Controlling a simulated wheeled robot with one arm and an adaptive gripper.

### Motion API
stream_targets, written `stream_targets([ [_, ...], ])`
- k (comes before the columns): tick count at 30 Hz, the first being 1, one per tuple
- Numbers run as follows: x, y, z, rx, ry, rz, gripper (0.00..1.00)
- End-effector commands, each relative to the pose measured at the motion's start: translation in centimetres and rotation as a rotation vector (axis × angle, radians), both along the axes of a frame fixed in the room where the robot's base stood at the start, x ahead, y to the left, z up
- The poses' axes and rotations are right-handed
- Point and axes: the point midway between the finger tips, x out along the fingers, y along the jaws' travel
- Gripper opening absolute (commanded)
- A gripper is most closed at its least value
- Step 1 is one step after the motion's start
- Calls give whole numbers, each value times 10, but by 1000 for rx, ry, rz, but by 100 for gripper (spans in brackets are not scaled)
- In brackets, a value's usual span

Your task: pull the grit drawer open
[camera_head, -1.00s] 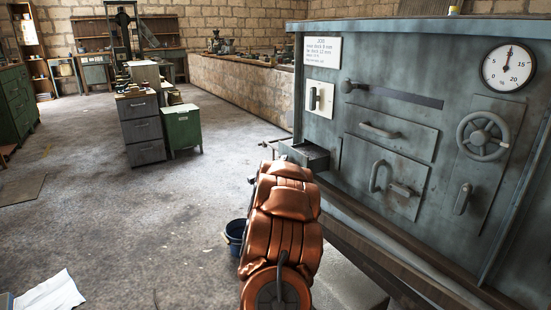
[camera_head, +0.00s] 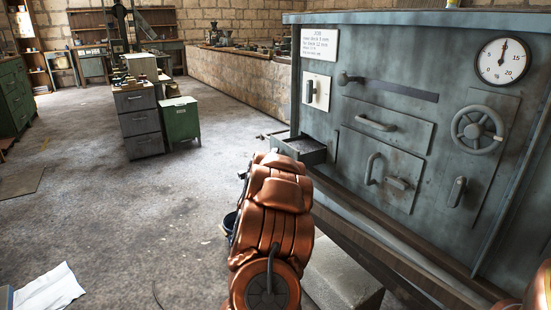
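A small open-topped drawer (camera_head: 303,148) sticks out of the lower left of the grey-green machine (camera_head: 450,55). Its dark inside shows, and its front faces left; I take it to be the grit drawer, though I can read no label on it. My copper-coloured arm reaches up from the bottom of the view and ends just below and left of the drawer. A small dark piece at the arm's far left edge may be part of my gripper (camera_head: 244,173). The rest of the gripper is hidden behind the arm, and I see no contact with the drawer.
The machine front carries a handled panel (camera_head: 375,122), a lower door (camera_head: 378,170), a handwheel (camera_head: 478,130) and a dial (camera_head: 504,61). A green cabinet (camera_head: 180,121) stands farther back; floor left is mostly clear.

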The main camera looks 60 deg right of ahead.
Motion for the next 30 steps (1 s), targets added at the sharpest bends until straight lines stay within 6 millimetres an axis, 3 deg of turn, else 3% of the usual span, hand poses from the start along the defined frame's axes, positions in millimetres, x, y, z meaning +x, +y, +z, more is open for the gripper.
stream_targets([
  [8, -6, 20, -4, 1, -1, 1, 27],
  [30, -31, 105, -15, -1, 0, 1, 27],
])
